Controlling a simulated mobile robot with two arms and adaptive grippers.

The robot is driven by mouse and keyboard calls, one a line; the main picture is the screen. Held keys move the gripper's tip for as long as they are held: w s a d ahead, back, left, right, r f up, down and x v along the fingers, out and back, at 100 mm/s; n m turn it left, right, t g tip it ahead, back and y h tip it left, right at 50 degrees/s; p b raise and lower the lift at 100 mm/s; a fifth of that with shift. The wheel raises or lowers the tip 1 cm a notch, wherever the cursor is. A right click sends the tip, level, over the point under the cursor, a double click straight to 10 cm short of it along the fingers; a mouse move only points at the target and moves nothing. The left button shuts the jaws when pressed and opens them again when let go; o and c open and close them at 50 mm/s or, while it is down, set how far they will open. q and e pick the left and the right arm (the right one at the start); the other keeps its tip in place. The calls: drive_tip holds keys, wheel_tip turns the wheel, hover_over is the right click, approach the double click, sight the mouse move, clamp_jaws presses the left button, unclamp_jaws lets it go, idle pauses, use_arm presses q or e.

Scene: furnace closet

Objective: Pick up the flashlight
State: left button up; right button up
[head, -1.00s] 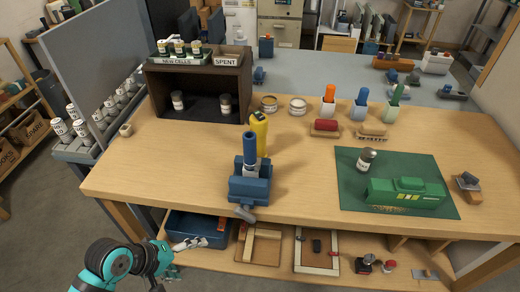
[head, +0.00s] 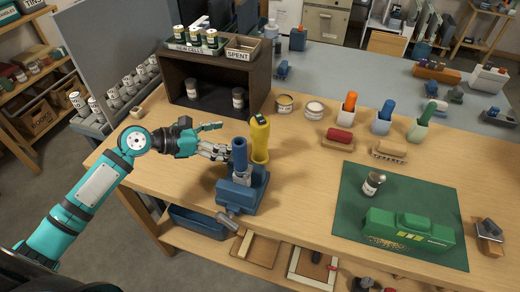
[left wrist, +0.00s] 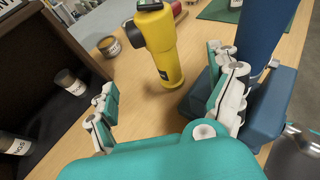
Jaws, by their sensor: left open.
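The yellow flashlight (head: 260,140) stands upright on the wooden bench, just behind the blue vise (head: 238,192). In the left wrist view the flashlight (left wrist: 163,50) shows its yellow body and a dark head part, ahead between my fingers. My left gripper (head: 222,140) is to the left of the flashlight, with its fingers spread and pointing toward it. In the left wrist view my left gripper (left wrist: 160,68) is open and empty, with its right finger close to the vise and its blue tube. I cannot tell whether they touch. My right gripper is out of view.
A blue tube (head: 240,155) stands upright in the vise, next to the flashlight. A dark open-front box (head: 215,108) with cells is behind my left gripper. Tins (head: 284,104) stand behind the flashlight. A green mat (head: 345,235) lies right, with clear bench between.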

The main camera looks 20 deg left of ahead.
sight(258, 136)
use_arm(q)
drive_tip(key=x, duration=0.3)
drive_tip(key=p+x, duration=0.1)
drive_tip(key=x, duration=0.6)
drive_tip(key=shift+w+d+r, duration=0.2)
drive_tip(key=shift+w+r, duration=0.05)
drive_tip(key=shift+w, duration=0.05)
drive_tip(key=shift+w+d+f, duration=0.1)
drive_tip(key=shift+d+f, duration=0.05)
drive_tip(key=shift+d, duration=0.05)
drive_tip(key=shift+a, duration=0.1)
drive_tip(key=c, duration=1.5)
clamp_jaws()
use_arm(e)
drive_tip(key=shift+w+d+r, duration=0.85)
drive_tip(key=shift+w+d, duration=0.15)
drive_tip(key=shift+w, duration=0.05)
